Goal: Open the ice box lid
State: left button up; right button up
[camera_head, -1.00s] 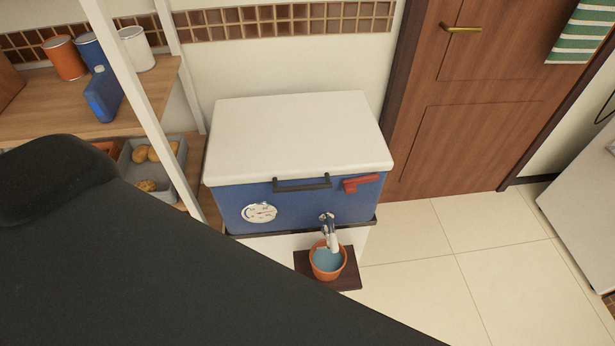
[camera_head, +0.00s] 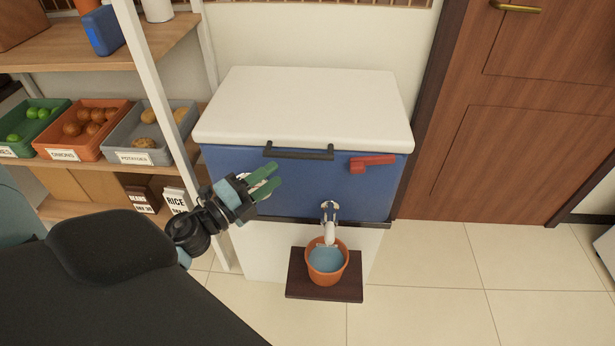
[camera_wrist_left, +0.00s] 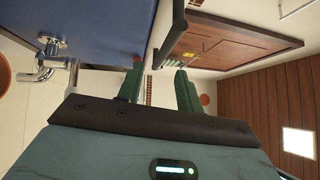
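The ice box has a blue body (camera_head: 340,190) and a white lid (camera_head: 305,105), which lies closed on it. A dark handle (camera_head: 298,153) runs across the upper front, and a red latch (camera_head: 372,163) sits to its right. My left gripper (camera_head: 272,180) is in front of the box's left part, a little below and left of the handle, with green fingers. In the left wrist view its fingers (camera_wrist_left: 158,82) stand apart with nothing between them. The blue body (camera_wrist_left: 85,25) shows there at upper left. My right gripper is not in view.
A metal tap (camera_head: 329,222) juts from the box front above an orange bucket (camera_head: 326,265) of water on a dark board (camera_head: 300,285). A shelf with vegetable crates (camera_head: 95,143) and a white post (camera_head: 150,80) stand left. A wooden door (camera_head: 510,130) is right; floor before it is clear.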

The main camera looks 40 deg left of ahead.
aim_at(297, 155)
pick_arm(q)
jog(key=shift+m, duration=0.6)
jog(key=shift+a+r+p+x, duration=0.1)
jog(key=shift+p+x, duration=0.05)
jog(key=shift+x, duration=2)
jog(key=shift+a+r+p+x, duration=0.1)
jog(key=shift+r+p+x, duration=0.05)
jog(key=shift+x, duration=2.05)
jog(key=shift+c, duration=0.2)
grip_shut()
